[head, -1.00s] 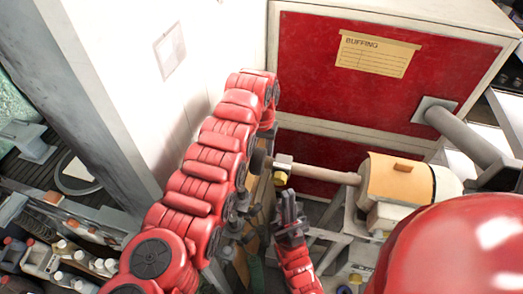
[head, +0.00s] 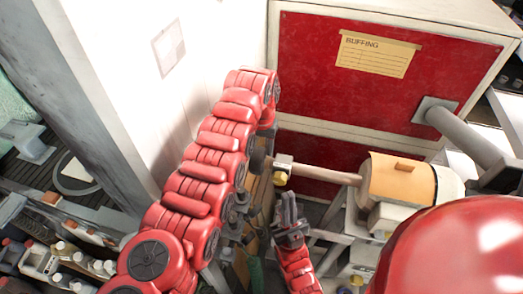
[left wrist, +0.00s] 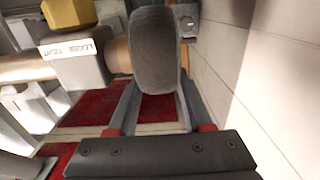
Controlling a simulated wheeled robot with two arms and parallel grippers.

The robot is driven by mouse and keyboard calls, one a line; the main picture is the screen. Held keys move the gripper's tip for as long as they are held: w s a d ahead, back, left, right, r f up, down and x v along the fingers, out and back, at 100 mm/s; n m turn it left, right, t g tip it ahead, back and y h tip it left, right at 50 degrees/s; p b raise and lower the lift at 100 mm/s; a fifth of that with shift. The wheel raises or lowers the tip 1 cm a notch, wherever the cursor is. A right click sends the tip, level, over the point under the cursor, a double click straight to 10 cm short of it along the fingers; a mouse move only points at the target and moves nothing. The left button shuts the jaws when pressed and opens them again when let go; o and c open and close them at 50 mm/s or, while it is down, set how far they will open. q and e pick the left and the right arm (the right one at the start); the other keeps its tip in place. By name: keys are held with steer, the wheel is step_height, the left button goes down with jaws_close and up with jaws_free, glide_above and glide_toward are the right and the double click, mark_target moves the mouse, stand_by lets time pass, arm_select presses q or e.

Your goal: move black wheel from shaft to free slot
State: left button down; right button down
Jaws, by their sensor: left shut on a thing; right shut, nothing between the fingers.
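The black wheel (left wrist: 157,52) shows large in the left wrist view, a dark grey disc. It also shows in the head view (head: 258,160), partly behind my left arm. My left gripper (left wrist: 156,82) is shut on it, one finger on each side. A tan hub or shaft piece and the collar (left wrist: 75,60) with a yellow top lie just left of the wheel. I cannot tell whether the wheel still sits on the shaft (head: 325,174). My right gripper (head: 288,212) is shut and empty, below the shaft. The free slot cannot be made out.
The tan buffing motor (head: 400,180) stands right of the shaft. A red cabinet panel (head: 380,75) is behind, and a white wall (head: 215,60) is close on the left. Dark round parts (head: 240,205) sit below my left arm. Several bottles (head: 70,255) stand at lower left.

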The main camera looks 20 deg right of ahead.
arm_select(q)
steer(key=shift+w+a, duration=0.1)
steer(key=shift+a, duration=0.05)
steer(key=shift+w+a+b, duration=0.5)
steer(key=shift+a+b, duration=0.05)
steer(key=shift+a, duration=0.2)
steer(key=shift+w+a+b, duration=0.45)
steer(key=shift+a+b, duration=0.1)
steer(key=shift+a, duration=0.15)
steer(key=shift+r, duration=0.1)
step_height(320, 180, up, 7)
steer(key=s+a+p, duration=0.1)
steer(key=p, duration=0.2)
steer(key=shift+s+r, duration=0.2)
steer(key=shift+s, duration=0.15)
stand_by(0.7)
